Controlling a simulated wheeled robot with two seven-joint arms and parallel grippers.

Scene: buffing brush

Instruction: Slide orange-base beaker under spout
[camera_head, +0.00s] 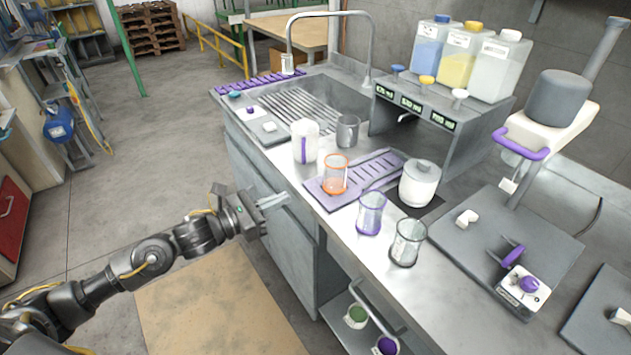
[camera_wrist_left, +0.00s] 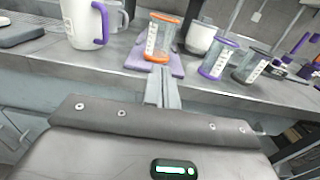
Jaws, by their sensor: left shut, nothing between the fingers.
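The orange-base beaker (camera_head: 335,175) is clear with orange at its rim and base. It stands upright on a purple slotted mat (camera_head: 375,165) on the counter. It also shows in the left wrist view (camera_wrist_left: 161,38), straight beyond the fingers. My left gripper (camera_head: 286,197) is shut and empty, in front of the counter's edge and apart from the beaker. Its fingers also show in the left wrist view (camera_wrist_left: 162,88). A dispenser stand (camera_head: 440,105) with displays stands behind the mat; its spout (camera_head: 407,117) is partly hidden under the shelf. My right gripper is not in view.
A white jug (camera_head: 304,140) with a purple handle and a grey cup (camera_head: 347,130) stand left of the beaker. A white lidded pot (camera_head: 419,183), a purple-base beaker (camera_head: 370,213) and a grey-base beaker (camera_head: 407,242) stand to its right. The sink (camera_head: 310,100) lies behind left.

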